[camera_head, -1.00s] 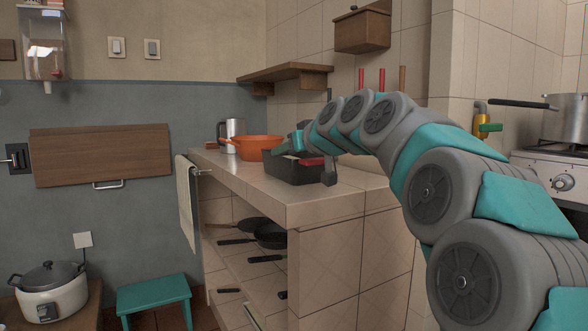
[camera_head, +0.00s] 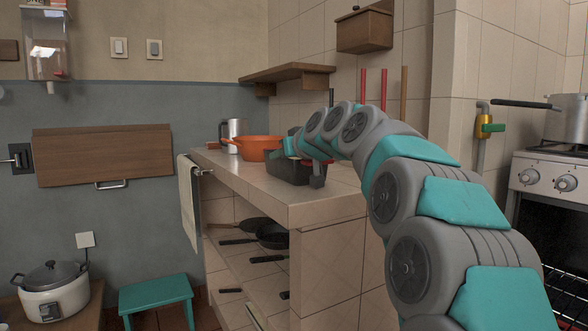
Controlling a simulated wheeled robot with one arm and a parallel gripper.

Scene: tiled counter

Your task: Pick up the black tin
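The black tin (camera_head: 283,170), a dark, low rectangular container, sits on the tiled counter near its front edge, beside an orange pot. My arm arches in from the right, and its far end is over the tin. My gripper (camera_head: 314,172) is at the tin's right end. A dark finger-like part hangs at the tin's near right corner, with a red part just above it. The arm hides part of the tin's top and back. I cannot tell whether the fingers touch the tin, or whether they are open or shut.
The orange pot (camera_head: 259,147) and a metal kettle (camera_head: 232,132) stand behind and left of the tin. A wooden shelf (camera_head: 287,73) is on the wall above. Pans (camera_head: 268,236) lie under the counter. The counter's near right part is bare. A stove (camera_head: 553,180) is at right.

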